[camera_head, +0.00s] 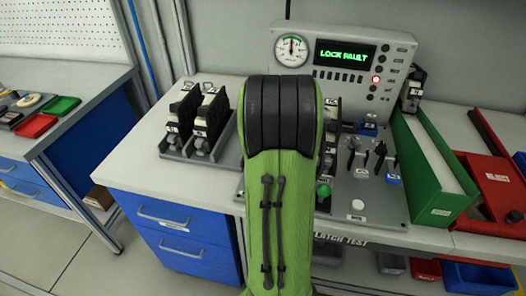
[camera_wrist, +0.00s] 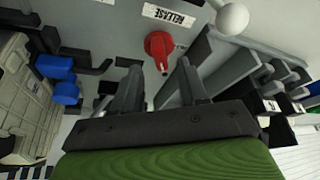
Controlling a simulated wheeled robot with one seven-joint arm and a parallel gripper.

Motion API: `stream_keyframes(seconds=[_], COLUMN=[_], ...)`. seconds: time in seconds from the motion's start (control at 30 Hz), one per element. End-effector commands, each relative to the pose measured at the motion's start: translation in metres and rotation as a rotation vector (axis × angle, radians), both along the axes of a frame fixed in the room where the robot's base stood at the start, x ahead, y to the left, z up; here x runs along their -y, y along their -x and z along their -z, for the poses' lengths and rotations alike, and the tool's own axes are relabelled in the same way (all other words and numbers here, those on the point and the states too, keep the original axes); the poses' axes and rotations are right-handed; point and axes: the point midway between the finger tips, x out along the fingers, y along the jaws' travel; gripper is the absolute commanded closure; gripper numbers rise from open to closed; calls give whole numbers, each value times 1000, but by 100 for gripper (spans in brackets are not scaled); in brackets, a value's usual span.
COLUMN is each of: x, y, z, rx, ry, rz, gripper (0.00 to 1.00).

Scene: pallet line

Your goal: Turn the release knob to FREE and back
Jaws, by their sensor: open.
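The release knob (camera_wrist: 159,46) is red with a pointer tab, and it shows in the wrist view next to a white label reading RELEASE (camera_wrist: 168,15). My gripper (camera_wrist: 158,78) is open, and its two dark fingers point toward the knob, one to each side of its lower end. I cannot tell whether the fingers touch it. The pointer tab points down in the wrist view, toward my gripper. No FREE marking is readable. In the head view my green arm hides the knob and my gripper.
The test panel (camera_head: 388,205) carries several levers and a green-topped knob (camera_head: 323,190). A display (camera_head: 345,53) reads LOCK FAULT, with a red lamp (camera_head: 376,80) lit. A white ball knob (camera_wrist: 232,18) and blue parts (camera_wrist: 62,80) flank the release knob.

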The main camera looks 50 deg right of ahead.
Motion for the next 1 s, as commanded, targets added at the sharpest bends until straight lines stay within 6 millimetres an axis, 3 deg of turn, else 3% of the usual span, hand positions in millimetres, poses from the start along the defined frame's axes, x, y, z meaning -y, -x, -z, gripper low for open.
stream_keyframes(seconds=[0.03, 0.2, 0.4, 0.57, 1.0], x=[-3, -15, -25, -28, -28], y=[4, 18, 32, 36, 36], z=[-20, -65, -104, -114, -113], rx=[4, 5, 4, 1, 1], ry=[5, 5, 3, 2, 2], rz=[-1, -1, -1, -1, -1], gripper=[57, 57, 57, 57, 57])
